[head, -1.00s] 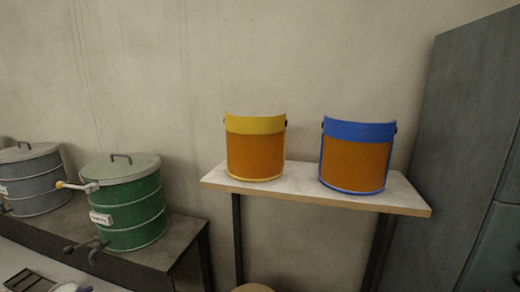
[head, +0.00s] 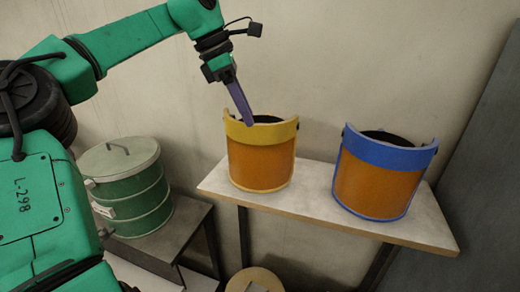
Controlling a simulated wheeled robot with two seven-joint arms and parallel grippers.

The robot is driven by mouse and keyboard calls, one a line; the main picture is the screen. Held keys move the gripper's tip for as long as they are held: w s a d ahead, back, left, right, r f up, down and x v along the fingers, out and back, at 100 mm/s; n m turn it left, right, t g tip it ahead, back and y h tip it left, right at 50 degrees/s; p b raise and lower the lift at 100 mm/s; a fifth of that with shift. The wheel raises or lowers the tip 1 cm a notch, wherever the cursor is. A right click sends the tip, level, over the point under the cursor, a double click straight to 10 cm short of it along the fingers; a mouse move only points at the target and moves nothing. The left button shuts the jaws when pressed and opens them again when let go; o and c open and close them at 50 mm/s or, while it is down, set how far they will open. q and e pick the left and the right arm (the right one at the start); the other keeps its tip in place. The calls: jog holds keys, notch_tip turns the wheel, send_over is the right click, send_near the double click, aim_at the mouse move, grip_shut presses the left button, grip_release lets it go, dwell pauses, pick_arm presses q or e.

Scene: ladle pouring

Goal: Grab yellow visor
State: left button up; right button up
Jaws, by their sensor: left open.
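The yellow visor (head: 261,160), with a yellow top band and an orange shield, stands upright on the left part of a pale shelf (head: 310,205). My left gripper (head: 246,118) comes down from above, with its purple fingers at the visor's top rim on the left of centre. It is open; whether it touches the rim I cannot tell. The blue visor (head: 379,180), with a blue band and orange shield, stands on the right part of the same shelf. My right gripper is out of view.
A green lidded drum (head: 135,195) stands on a dark bench (head: 180,245) at the left. A grey cabinet (head: 485,170) bounds the right side. A round tan object (head: 240,284) is below the shelf. A bare gap lies between the visors.

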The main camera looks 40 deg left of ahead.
aim_at(260, 145)
pick_arm(q)
jog(key=x, duration=0.3)
jog(key=shift+w+a+f+p, duration=0.1)
jog(key=shift+f+p, duration=0.05)
jog(key=shift+p, duration=0.15)
jog(key=p+x, duration=0.2)
jog(key=x, duration=0.4)
jog(key=shift+w+p, duration=0.2)
jog(key=shift+p, duration=0.15)
grip_shut()
jog(key=shift+w+d, duration=0.15)
jog(key=shift+d, duration=0.05)
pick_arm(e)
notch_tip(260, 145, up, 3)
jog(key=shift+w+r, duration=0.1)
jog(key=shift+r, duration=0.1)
